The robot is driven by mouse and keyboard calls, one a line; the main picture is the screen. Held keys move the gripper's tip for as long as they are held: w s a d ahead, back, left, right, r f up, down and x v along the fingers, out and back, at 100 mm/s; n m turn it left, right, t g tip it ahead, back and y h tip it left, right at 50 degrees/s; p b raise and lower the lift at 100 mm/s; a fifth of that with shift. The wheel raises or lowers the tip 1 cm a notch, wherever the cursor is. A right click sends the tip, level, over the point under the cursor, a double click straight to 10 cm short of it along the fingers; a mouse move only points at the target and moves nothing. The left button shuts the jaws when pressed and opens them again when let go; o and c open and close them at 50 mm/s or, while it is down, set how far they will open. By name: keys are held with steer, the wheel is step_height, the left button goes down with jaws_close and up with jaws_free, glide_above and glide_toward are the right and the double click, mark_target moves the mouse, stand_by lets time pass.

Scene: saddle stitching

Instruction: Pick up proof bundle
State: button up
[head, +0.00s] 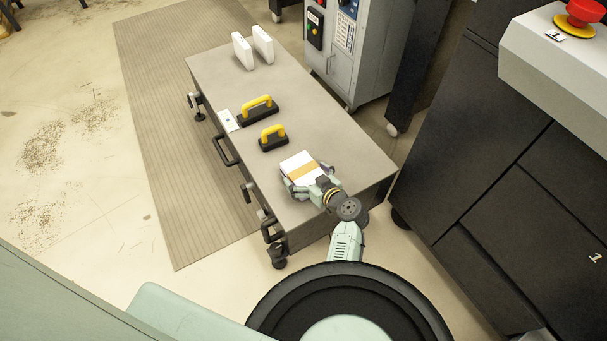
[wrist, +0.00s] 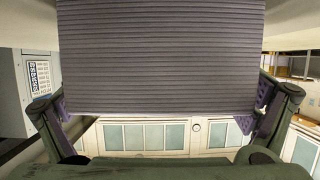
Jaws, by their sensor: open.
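The proof bundle (head: 298,166) is a white block with a yellow-orange band, lying on the near end of the grey table. In the wrist view the bundle (wrist: 160,55) fills the upper middle as a stack of dark, finely lined page edges; its band does not show there. My gripper (head: 308,180) is at the bundle's near side, with its fingers on either side of it. In the wrist view my gripper (wrist: 162,98) is open, with the stack between its purple-padded fingers. I cannot tell whether the pads touch it.
Two yellow-handled black blocks (head: 258,109) (head: 273,137) and a small white card (head: 228,121) lie farther up the table (head: 315,125). Two white upright blocks (head: 252,48) stand at its far end. Dark cabinets (head: 480,140) stand close to the table's right.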

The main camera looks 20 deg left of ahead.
steer(key=c, duration=1.5)
steer(key=shift+c, duration=0.5)
steer(key=shift+r, duration=0.1)
